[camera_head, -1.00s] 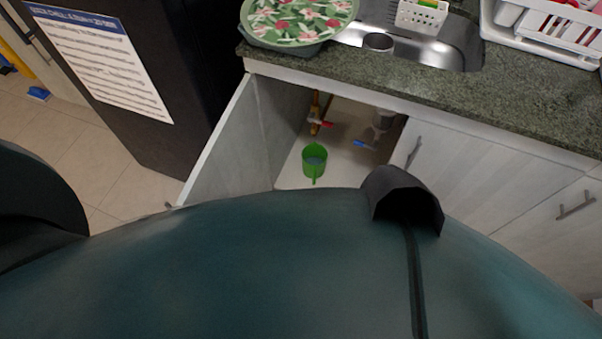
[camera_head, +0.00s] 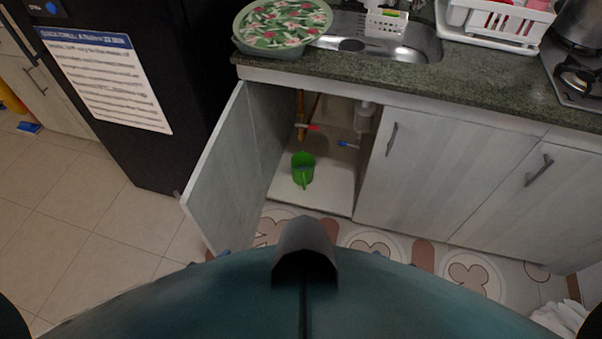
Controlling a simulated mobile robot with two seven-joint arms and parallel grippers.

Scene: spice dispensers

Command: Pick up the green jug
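The green jug (camera_head: 303,168) stands on the white floor of the open cabinet (camera_head: 328,196) under the sink. Its handle points toward me. Neither gripper shows in the head view, and nothing touches the jug. Only dark parts of my own body show at the lower left and right corners and along the bottom.
The open cabinet door (camera_head: 225,170) juts out to the left of the jug. Pipes with red and blue valves (camera_head: 348,144) are behind it. A closed cabinet door (camera_head: 440,175) is to the right. A patterned mat (camera_head: 370,243) lies in front. A dark fridge (camera_head: 150,60) stands at left.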

